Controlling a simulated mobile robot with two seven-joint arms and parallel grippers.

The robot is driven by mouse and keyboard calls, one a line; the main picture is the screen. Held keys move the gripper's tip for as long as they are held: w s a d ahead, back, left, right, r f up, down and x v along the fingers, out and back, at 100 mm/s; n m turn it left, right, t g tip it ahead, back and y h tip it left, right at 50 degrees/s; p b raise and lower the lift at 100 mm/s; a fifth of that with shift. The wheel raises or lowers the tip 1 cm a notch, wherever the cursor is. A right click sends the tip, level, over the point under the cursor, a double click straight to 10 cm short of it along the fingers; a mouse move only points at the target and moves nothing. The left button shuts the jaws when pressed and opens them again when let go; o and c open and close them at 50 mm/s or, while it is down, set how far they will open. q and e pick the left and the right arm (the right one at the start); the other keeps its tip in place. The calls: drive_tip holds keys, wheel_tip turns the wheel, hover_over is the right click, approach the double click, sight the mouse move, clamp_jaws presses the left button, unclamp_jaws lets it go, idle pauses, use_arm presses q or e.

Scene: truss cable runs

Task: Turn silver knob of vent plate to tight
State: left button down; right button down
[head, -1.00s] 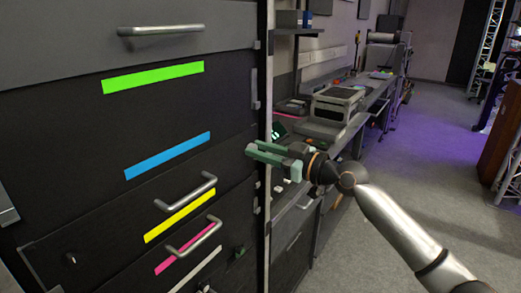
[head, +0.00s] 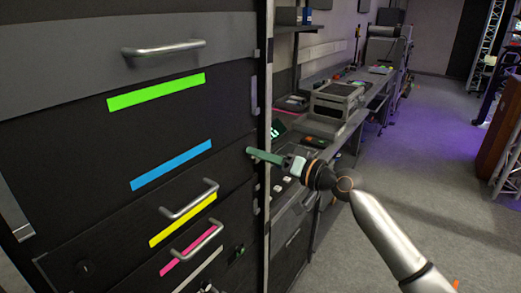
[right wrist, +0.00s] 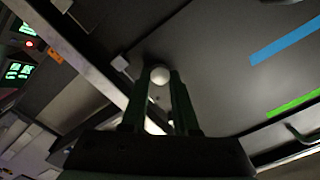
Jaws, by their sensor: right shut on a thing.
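A dark plate (head: 70,140) with a green strip (head: 155,92) and a blue strip (head: 170,165) covers part of the rack front at left in the head view. My right gripper (head: 251,152) reaches the plate's right edge, with green fingers close together. In the right wrist view a small round silver knob (right wrist: 159,75) sits between the two fingertips, and they are shut on it. Whether the knob is tight cannot be told. In the head view the fingers hide the knob. My left gripper is not in view.
Drawers with silver handles (head: 188,201) and yellow and pink strips lie below the plate. Another handled drawer (head: 163,48) is above it. A bench with a grey case (head: 337,100) stands behind my right gripper.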

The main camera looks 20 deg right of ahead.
drive_tip(key=shift+m+p, duration=1.25)
drive_tip(key=shift+m, duration=1.95)
drive_tip(key=c, duration=0.7)
unclamp_jaws()
drive_tip(key=shift+o, duration=0.2)
drive_tip(key=b+v, duration=0.3)
drive_tip(key=v, duration=0.9)
drive_tip(key=shift+s+d, duration=0.2)
